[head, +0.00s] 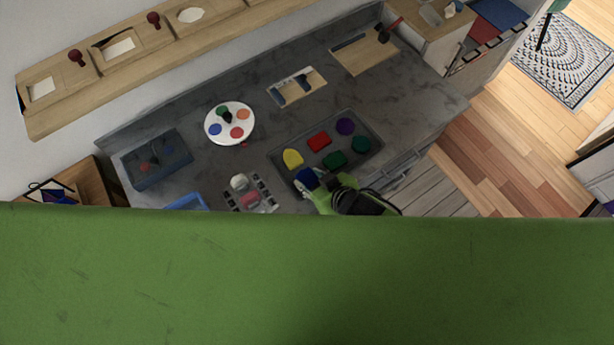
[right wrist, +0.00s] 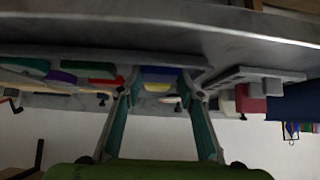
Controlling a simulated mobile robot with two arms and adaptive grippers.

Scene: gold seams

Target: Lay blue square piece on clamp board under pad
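The blue square piece (head: 306,177) lies at the near left place of a dark tray (head: 284,174). My right gripper (head: 313,187) is down at this piece and partly covers it. In the right wrist view the blue piece (right wrist: 160,73) shows between the two fingertips (right wrist: 159,78), one on each side; whether they press on it I cannot tell. A light board with dark blocks (head: 266,185), which looks like the clamp board, lies left of the tray. A red pad-like part (head: 250,199) and a pale round part (head: 239,182) show on it. My left gripper is not in view.
The tray also holds yellow (head: 292,158), red (head: 319,141), purple (head: 345,126), green (head: 335,160) and teal (head: 361,144) pieces. A white round palette (head: 230,113) stands behind. A blue bin (head: 186,202) is left of the board. My green body hides the front.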

